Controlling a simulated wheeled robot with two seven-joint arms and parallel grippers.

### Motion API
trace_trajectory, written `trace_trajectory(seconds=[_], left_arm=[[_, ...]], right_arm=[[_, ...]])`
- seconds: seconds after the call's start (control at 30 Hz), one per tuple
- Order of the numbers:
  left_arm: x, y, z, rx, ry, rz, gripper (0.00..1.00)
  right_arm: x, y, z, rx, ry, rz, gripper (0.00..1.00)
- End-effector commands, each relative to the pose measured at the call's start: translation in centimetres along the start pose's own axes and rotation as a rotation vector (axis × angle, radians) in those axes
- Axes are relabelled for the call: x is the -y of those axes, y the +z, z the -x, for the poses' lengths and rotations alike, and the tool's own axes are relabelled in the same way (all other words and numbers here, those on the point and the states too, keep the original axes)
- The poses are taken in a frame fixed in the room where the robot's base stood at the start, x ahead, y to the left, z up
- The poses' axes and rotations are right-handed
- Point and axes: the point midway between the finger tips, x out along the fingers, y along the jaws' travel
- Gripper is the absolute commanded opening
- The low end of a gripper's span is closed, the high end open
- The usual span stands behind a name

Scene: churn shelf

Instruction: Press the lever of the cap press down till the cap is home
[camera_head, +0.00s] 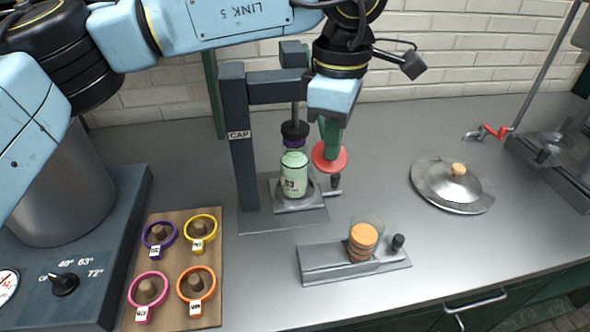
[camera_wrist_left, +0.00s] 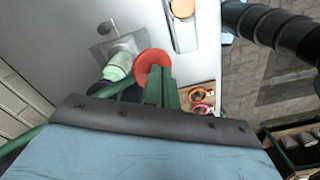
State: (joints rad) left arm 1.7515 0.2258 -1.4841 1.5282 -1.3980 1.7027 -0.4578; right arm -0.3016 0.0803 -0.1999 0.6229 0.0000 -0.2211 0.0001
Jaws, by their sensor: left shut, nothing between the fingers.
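The cap press (camera_head: 241,150) is a dark post marked CAP with a top beam and a black plunger (camera_head: 294,130). A pale green bottle (camera_head: 294,176) marked 03 stands upright on its base plate, with a purple cap (camera_head: 294,146) at its top, right under the plunger. A red disc (camera_head: 330,160), seemingly the lever's pad, is right of the bottle; it also shows in the wrist view (camera_wrist_left: 153,62). My left gripper (camera_head: 331,138), with green fingers, is shut and empty. Its fingertips overlap the disc in both views; contact is unclear. The lever's arm is mostly hidden.
In front right is a metal stand (camera_head: 318,262) with a glass of orange discs (camera_head: 362,240). A domed lid (camera_head: 452,184) lies farther right. A wooden board (camera_head: 172,230) with coloured rings lies front left. The counter between is clear.

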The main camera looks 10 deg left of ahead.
Motion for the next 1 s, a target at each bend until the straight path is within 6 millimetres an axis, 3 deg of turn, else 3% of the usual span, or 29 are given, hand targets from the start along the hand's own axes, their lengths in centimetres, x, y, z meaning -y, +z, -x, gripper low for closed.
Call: trace_trajectory(seconds=[1.0], left_arm=[[-0.9, -0.4, -2.9, -0.006, -0.003, 0.003, 0.0]], right_arm=[[0.5, -0.2, -1.9, -0.004, -0.005, 0.002, 0.0]])
